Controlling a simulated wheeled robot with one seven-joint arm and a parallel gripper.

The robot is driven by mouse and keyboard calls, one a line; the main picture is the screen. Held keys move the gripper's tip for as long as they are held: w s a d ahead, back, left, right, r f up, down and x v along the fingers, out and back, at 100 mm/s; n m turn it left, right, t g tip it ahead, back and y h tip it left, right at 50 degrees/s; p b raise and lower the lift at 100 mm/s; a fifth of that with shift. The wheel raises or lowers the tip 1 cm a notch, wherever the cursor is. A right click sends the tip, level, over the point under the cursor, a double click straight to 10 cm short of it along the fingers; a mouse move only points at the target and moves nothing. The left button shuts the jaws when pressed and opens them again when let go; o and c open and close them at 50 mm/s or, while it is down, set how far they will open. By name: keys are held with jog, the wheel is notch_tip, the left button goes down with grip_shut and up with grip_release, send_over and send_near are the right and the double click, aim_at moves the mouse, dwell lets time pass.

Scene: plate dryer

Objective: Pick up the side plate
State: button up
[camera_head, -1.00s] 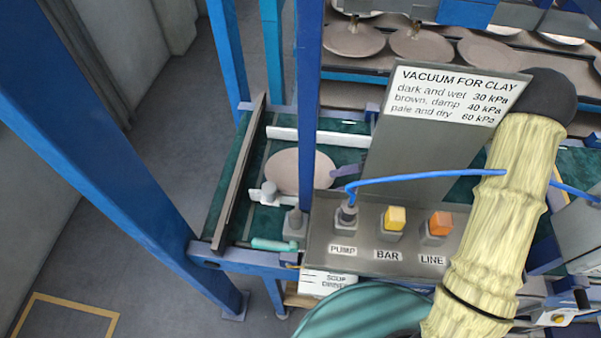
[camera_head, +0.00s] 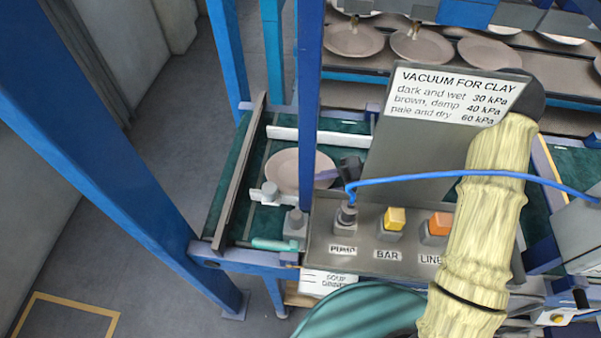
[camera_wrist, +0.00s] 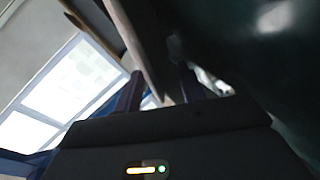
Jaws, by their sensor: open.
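A round pinkish-brown plate (camera_head: 292,170), likely the side plate, lies on the green belt behind the blue post, which hides a strip of it. My gripper (camera_head: 327,174) is at its right edge, with a purple finger over or beside the rim; I cannot tell if it touches. The sign panel hides most of my wrist. In the wrist view my gripper (camera_wrist: 160,88) is open, its two fingers apart. A brownish edge between them may be the plate's rim, seen nearly edge-on.
A blue hose (camera_head: 430,176) crosses my sleeve. A white rail (camera_head: 318,138) lies behind the plate. More plates (camera_head: 422,47) sit on racks at the back.

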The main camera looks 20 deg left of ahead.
jog(key=shift+c, duration=0.4)
grip_shut()
jog(key=shift+r, duration=0.15)
notch_tip(320, 180, up, 18)
jog(key=p, duration=0.1)
jog(key=shift+p, duration=0.3)
jog(key=shift+f, duration=0.2)
notch_tip(320, 180, down, 17)
jog(key=shift+r+b, duration=0.1)
jog(key=shift+b, duration=0.7)
dwell(0.5)
